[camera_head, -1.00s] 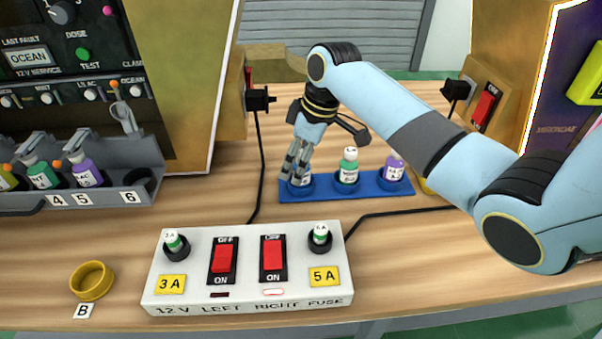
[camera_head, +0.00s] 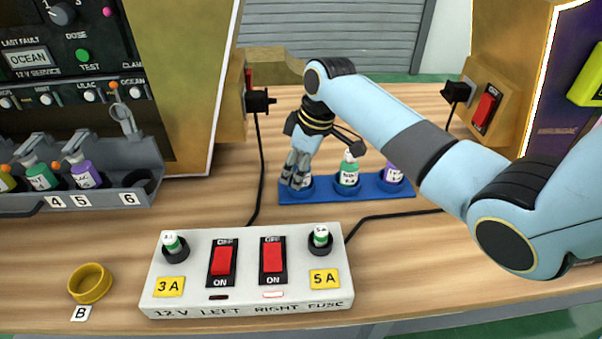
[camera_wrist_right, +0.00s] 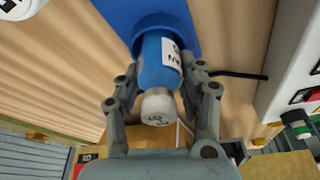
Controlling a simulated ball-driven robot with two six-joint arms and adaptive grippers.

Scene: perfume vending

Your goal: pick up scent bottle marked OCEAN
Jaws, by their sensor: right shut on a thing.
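The blue bottle (camera_wrist_right: 153,70) with a white cap stands in the left cup of the blue rack (camera_head: 325,196). Its white label is turned partly away and I cannot read it fully. My right gripper (camera_head: 297,181) is over this cup, with its fingers shut on the bottle from both sides. In the right wrist view the fingers (camera_wrist_right: 163,75) lie along the bottle, and its base is still inside the cup ring. In the head view the fingers hide most of the bottle. My left gripper is out of view.
A green bottle (camera_head: 348,171) and a purple bottle (camera_head: 393,172) stand in the same rack, close to the right of my gripper. A white fuse box (camera_head: 248,293) with red switches is in front. Black cables run on both sides. An empty yellow ring (camera_head: 91,283) sits at front left.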

